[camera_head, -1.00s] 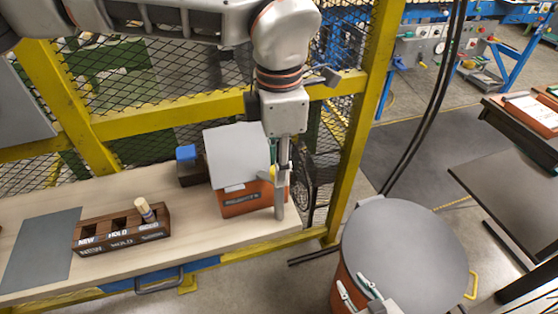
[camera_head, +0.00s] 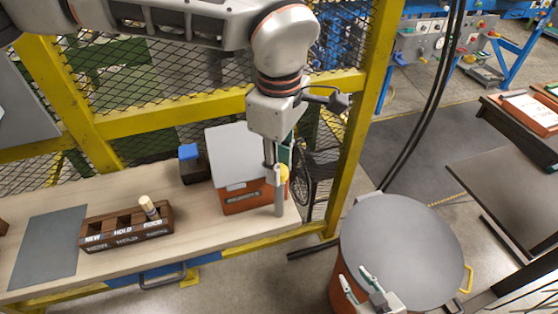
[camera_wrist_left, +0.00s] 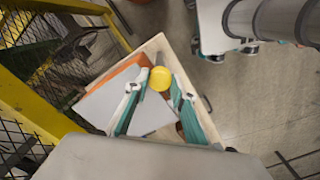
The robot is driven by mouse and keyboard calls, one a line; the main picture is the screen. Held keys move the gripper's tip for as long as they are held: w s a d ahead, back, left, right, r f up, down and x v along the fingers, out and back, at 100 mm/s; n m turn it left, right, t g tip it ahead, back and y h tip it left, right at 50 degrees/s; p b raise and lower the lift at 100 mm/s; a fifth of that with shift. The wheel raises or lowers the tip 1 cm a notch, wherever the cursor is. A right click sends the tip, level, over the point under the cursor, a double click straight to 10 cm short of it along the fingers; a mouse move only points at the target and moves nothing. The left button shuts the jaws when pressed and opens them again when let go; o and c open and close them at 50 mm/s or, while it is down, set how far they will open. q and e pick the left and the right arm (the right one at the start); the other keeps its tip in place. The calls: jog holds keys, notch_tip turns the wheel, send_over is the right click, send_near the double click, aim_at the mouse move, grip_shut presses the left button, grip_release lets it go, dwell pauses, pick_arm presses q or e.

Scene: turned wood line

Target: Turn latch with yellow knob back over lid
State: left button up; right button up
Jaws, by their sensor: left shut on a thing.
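The latch's yellow knob (camera_head: 284,173) is at the right end of an orange box (camera_head: 240,200) with a flat light grey lid (camera_head: 228,150). My left gripper (camera_head: 277,174) points down over that end, shut on the knob. In the left wrist view the knob (camera_wrist_left: 160,78) sits between the two fingertips, beside the lid (camera_wrist_left: 112,108). A grey bar (camera_wrist_left: 159,60) runs outward from under the knob, away from the lid. The latch's underside is hidden. My right gripper (camera_head: 358,284) is at the bottom, fingers apart and empty.
A dark wooden tray (camera_head: 104,239) with a light peg (camera_head: 149,207) stands left on the bench. A blue-topped block (camera_head: 188,152) sits behind the box. A yellow mesh fence (camera_head: 160,113) runs behind the bench. A round grey-topped drum (camera_head: 410,235) stands at right.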

pick_arm(q)
jog(key=shift+r, duration=0.1)
dwell(0.4)
jog(key=o, duration=1.1)
notch_tip(320, 180, up, 12)
